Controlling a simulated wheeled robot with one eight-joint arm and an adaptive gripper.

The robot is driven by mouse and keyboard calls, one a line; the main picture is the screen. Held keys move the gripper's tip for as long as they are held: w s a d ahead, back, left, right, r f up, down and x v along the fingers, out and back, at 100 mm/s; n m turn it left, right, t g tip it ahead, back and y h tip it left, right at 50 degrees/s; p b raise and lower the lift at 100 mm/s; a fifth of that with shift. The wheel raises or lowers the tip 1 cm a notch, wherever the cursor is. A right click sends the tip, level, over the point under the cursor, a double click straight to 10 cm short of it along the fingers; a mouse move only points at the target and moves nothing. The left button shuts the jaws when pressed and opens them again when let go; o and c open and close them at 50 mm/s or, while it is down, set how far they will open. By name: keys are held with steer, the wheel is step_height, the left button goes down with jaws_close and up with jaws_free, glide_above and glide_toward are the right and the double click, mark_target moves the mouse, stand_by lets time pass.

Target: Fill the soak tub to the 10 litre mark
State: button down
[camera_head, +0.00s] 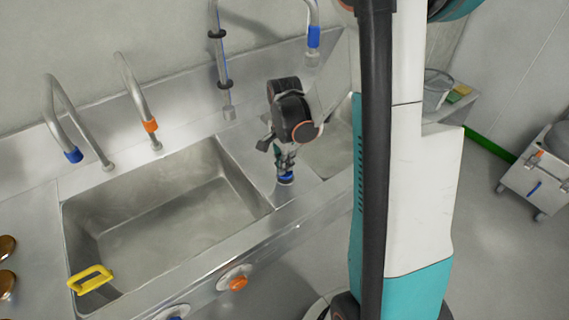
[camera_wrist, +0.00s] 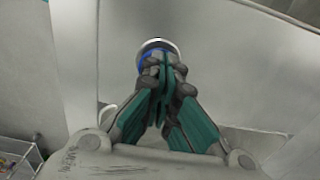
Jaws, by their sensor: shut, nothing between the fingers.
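My gripper (camera_head: 284,168) points down over the divider between two sink basins. Its fingers are shut and empty, with the tips at or just above a round blue knob (camera_head: 286,179); I cannot tell if they touch. In the wrist view, the closed fingers (camera_wrist: 161,62) partly cover the blue knob and its pale rim (camera_wrist: 155,43). The large left basin (camera_head: 165,215) looks empty. The right basin (camera_head: 332,152) is mostly hidden behind my arm and column. No litre mark is readable, and I cannot tell which vessel is the soak tub.
Taps with blue (camera_head: 74,155) and orange (camera_head: 151,126) collars stand behind the left basin; another blue-collared spout (camera_head: 314,38) hangs further right. An orange knob (camera_head: 237,283) is on the front panel. A yellow handle (camera_head: 91,279), a clear container (camera_head: 437,90) and a wheeled cart (camera_head: 540,175) also show.

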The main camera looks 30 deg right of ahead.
step_height(320, 180, down, 2)
steer(key=shift+f+b, duration=0.1)
steer(key=shift+b, duration=0.75)
steer(key=shift+s+a, duration=0.1)
steer(key=shift+s, duration=0.25)
steer(key=shift+f+b, duration=0.15)
steer(key=shift+b, duration=0.15)
stand_by(0.5)
stand_by(4.6)
steer(key=shift+w+r+p, duration=0.1)
steer(key=shift+r+p, duration=0.35)
step_height(320, 180, up, 14)
steer(key=p, duration=0.6)
